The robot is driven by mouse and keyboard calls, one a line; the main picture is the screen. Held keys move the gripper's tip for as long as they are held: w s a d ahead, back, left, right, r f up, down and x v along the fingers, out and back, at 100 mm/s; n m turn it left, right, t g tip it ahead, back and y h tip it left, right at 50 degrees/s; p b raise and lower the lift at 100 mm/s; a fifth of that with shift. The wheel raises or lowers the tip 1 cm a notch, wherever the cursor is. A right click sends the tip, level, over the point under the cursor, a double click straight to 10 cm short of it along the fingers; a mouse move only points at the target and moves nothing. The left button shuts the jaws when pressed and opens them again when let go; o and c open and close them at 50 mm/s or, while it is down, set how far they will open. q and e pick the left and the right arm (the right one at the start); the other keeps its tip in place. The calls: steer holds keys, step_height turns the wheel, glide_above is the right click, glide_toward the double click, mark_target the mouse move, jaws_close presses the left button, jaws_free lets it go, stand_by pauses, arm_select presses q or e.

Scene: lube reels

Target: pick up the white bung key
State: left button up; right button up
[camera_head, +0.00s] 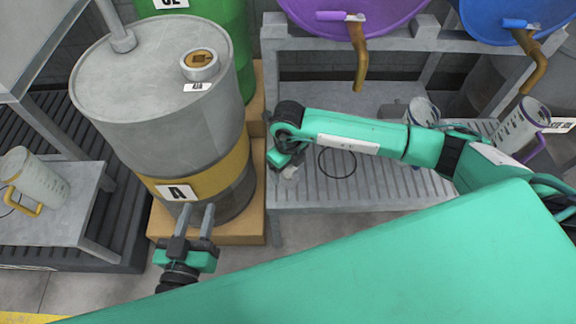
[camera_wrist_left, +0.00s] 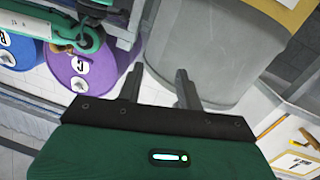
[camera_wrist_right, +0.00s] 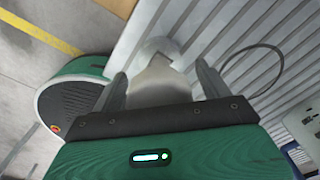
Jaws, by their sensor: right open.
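A pale, off-white piece that looks like the bung key (camera_wrist_right: 160,78) lies between the fingers of my right gripper (camera_wrist_right: 160,78) in the right wrist view. Its rounded far end reaches onto the slatted grate. In the head view a small pale part of the key (camera_head: 291,173) shows just below my right gripper (camera_head: 284,163); the rest is hidden. The right fingers are open, one on each side of the key. My left gripper (camera_head: 197,208) is open and empty in front of the lower part of grey drum A; it also shows in the left wrist view (camera_wrist_left: 156,78).
Grey drum A (camera_head: 160,130), with a yellow band, stands on a wooden block (camera_head: 256,215) at left. A dark wire loop (camera_head: 337,163) lies on the slatted grate (camera_head: 380,190). Purple and blue reels hang above. Jugs (camera_head: 35,180) stand at far left and right (camera_head: 520,125).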

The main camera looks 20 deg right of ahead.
steer(key=c, duration=1.1)
steer(key=shift+r, duration=0.1)
